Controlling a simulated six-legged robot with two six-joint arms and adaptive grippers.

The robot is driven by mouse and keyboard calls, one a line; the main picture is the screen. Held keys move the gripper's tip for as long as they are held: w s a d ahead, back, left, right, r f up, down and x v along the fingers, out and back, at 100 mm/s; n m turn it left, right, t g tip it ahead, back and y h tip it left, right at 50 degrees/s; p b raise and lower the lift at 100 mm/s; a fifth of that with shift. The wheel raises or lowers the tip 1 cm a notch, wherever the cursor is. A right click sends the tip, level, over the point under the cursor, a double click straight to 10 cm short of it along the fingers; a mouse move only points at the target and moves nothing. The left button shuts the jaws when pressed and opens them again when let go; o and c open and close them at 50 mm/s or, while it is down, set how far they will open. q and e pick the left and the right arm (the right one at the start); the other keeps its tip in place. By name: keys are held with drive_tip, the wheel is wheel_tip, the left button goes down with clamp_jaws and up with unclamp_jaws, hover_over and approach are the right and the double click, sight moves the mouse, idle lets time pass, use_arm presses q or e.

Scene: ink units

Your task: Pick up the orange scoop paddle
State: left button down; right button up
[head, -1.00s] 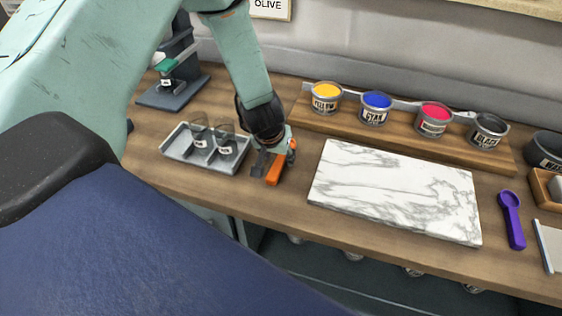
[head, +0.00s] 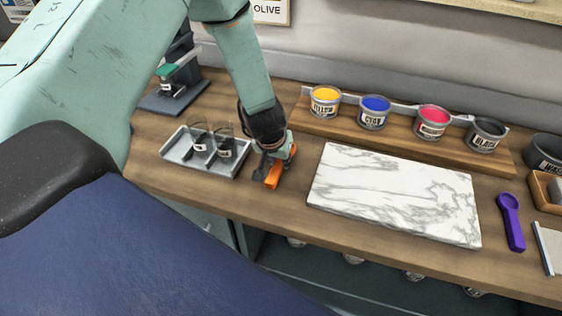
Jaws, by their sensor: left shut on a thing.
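The orange scoop paddle (head: 273,177) is on the wooden bench, between the grey tray and the marble slab. My left gripper (head: 271,166) points down over it and is shut on it. The fingers and wrist hide much of the paddle, and only an orange part shows below them. I cannot tell whether it is clear of the bench top. My right gripper is not in the head view.
A grey tray (head: 174,152) with clear cups stands close on the left. A marble slab (head: 395,195) lies to the right. Behind it, several ink tins stand on a wooden riser (head: 410,136). A purple scoop (head: 512,222) lies far right.

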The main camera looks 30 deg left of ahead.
sight(279, 163)
use_arm(q)
drive_tip(key=shift+a, duration=0.2)
drive_tip(key=shift+d+r+p, duration=0.15)
drive_tip(key=shift+r+p, duration=0.15)
drive_tip(key=shift+r, duration=0.2)
wheel_tip(279, 163, up, 17)
drive_tip(key=p, duration=0.9)
